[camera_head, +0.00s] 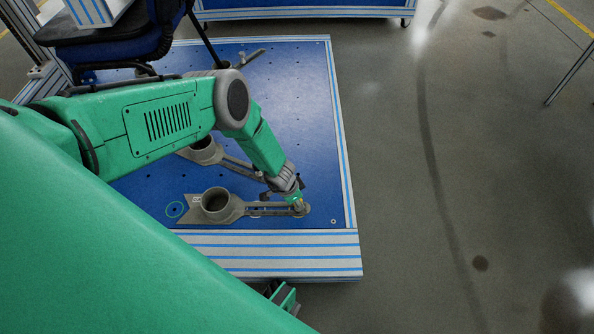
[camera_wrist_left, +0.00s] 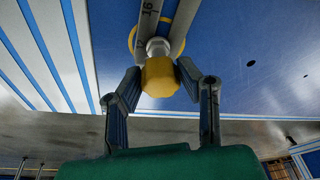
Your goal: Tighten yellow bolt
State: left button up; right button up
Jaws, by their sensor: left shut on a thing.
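The yellow bolt (camera_wrist_left: 160,78) shows in the left wrist view as a yellow head under a pale nut-like collar. It sits at the end of a grey slotted bar (camera_wrist_left: 157,20) marked with a scale, and a yellow ring lies around that spot on the blue plate. My left gripper (camera_head: 299,206) is shut on the bolt, with one finger on each side of its head. In the head view it reaches down to the right end of the near grey clamp bracket (camera_head: 230,207), and the bolt is mostly hidden there.
The blue platform (camera_head: 315,120) has small holes and a striped front edge (camera_head: 290,255). A second grey bracket (camera_head: 205,150) lies behind my arm. A blue office chair (camera_head: 120,45) stands at the upper left. The grey floor (camera_head: 450,200) on the right is mostly clear.

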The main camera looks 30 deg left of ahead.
pick_arm(q)
jog(key=shift+s+d+f, duration=0.15)
jog(key=shift+s+d, duration=0.1)
jog(key=shift+s, duration=0.2)
jog(key=o, duration=1.1)
jog(key=shift+o, duration=0.2)
jog(key=shift+a, duration=0.1)
jog(key=shift+w, duration=0.1)
jog(key=shift+n+p, duration=0.75)
jog(key=shift+n, duration=0.05)
jog(key=shift+w+d+n+y, duration=0.2)
jog(key=shift+n+y, duration=0.2)
jog(key=shift+n, duration=0.8)
